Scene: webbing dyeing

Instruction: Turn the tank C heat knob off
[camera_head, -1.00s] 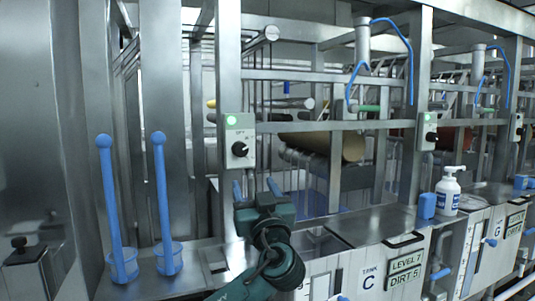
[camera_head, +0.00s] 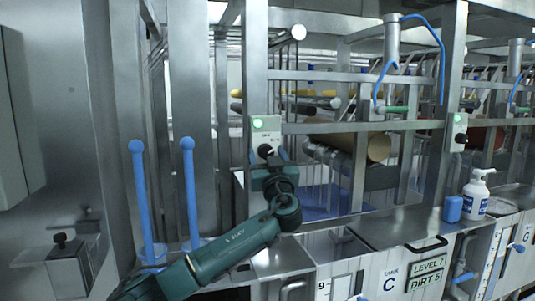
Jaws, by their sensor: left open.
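The tank C heat knob (camera_head: 265,150) is a black dial on a pale control box (camera_head: 266,130) fixed to a steel post. A green light (camera_head: 257,123) glows at the top of the box. The gripper's dark body hides the area just below the knob. I cannot tell whether the fingers touch it. Tank C (camera_head: 387,282) has a white front with a "C" and a "LEVEL 7 DIRT 5" display. My right gripper is not in view.
Two blue long-handled tools (camera_head: 191,195) stand left of my arm. A white pump bottle (camera_head: 476,192) and a blue block (camera_head: 452,209) sit on the ledge at right. Another knob box (camera_head: 460,130) is on the post to the right. Steel rails and rollers lie behind.

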